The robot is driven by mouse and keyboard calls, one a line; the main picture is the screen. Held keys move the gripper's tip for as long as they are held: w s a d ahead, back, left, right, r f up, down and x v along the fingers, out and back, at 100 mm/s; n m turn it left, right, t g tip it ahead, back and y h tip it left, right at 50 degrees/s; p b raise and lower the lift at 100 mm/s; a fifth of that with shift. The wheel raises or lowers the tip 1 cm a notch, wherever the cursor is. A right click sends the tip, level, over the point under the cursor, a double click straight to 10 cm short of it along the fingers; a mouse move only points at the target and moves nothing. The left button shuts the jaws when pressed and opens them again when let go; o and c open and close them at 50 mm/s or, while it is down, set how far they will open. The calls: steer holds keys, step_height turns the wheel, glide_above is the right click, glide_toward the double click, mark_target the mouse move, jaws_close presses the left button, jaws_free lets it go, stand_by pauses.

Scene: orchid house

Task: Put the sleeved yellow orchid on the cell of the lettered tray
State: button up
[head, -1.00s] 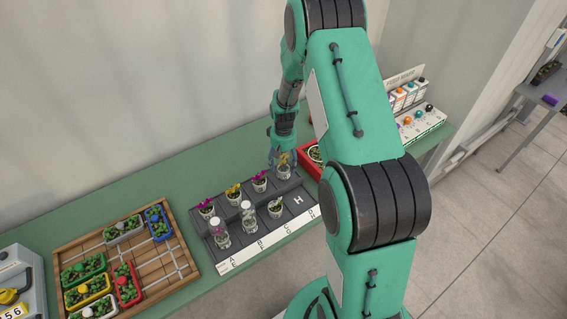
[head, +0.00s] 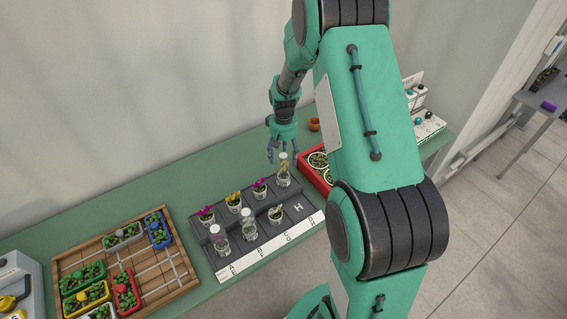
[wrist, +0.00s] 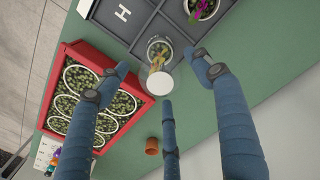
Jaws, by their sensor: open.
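The sleeved yellow orchid (head: 283,174) stands upright in a clear sleeve in the back right cell of the lettered tray (head: 268,228). In the wrist view the sleeved orchid (wrist: 158,52) sits in a corner cell, with a white disc at its near end. My gripper (head: 282,154) is just above the sleeve. In the wrist view my gripper's (wrist: 165,82) three fingers are spread around the sleeve's top, apart from it. The front right cell beside it, marked H (head: 298,208), is empty.
Other potted orchids (head: 233,199) and clear-sleeved ones (head: 248,223) fill several tray cells. A red crate of round pots (wrist: 144,100) stands close to the tray's right end. A small terracotta pot (wrist: 152,146) is behind it. A wooden tray (head: 160,278) lies at left.

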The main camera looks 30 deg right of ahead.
steer(key=shift+r, duration=1.6)
steer(key=shift+a+r, duration=0.1)
steer(key=shift+r, duration=0.15)
steer(key=s+a+r+t, duration=0.1)
steer(key=s+a+r, duration=0.2)
steer(key=a+r, duration=0.35)
steer(key=s+a+r+t, duration=0.1)
steer(key=s+a+r, duration=0.25)
steer(key=r, duration=0.55)
steer(key=s+a+r+t, duration=0.1)
steer(key=s+a+r, duration=0.3)
steer(key=r, duration=0.4)
steer(key=s+a+r+t, duration=0.1)
steer(key=s+a+r, duration=0.2)
steer(key=s, duration=0.4)
steer(key=s+a+r+n, duration=0.1)
steer(key=s+a+r, duration=0.2)
steer(key=s, duration=0.4)
steer(key=s+a+r+t, duration=0.1)
steer(key=s+a+r, duration=0.2)
steer(key=s, duration=0.4)
steer(key=shift+a+n+t, duration=0.3)
steer(key=shift+a+n, duration=0.1)
steer(key=shift+s, duration=0.1)
